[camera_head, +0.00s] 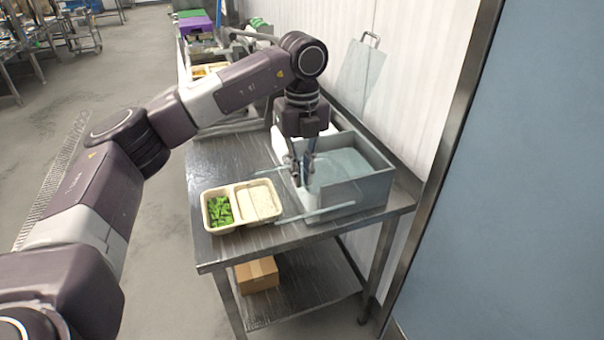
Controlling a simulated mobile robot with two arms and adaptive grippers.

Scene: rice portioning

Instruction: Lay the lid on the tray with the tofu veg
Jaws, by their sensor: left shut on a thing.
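The tray (235,188) is cream-coloured with two compartments and sits on the metal table. Green vegetables (220,211) lie in its left compartment and a pale white food (261,201) in its right one. My left gripper (303,178) points down beside the grey bin, to the right of the tray. It is shut on a clear lid (315,215), of which mainly the pale edges show. The lid appears roughly flat, between the tray and the bin; its exact height above the table is hard to tell. My right gripper is out of view.
The grey open bin (372,191) stands on the metal table (240,245) at the right, with a pale, flat surface inside. A cardboard box (257,274) is on the lower shelf. A wall lies behind the bin. The table's front left is clear.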

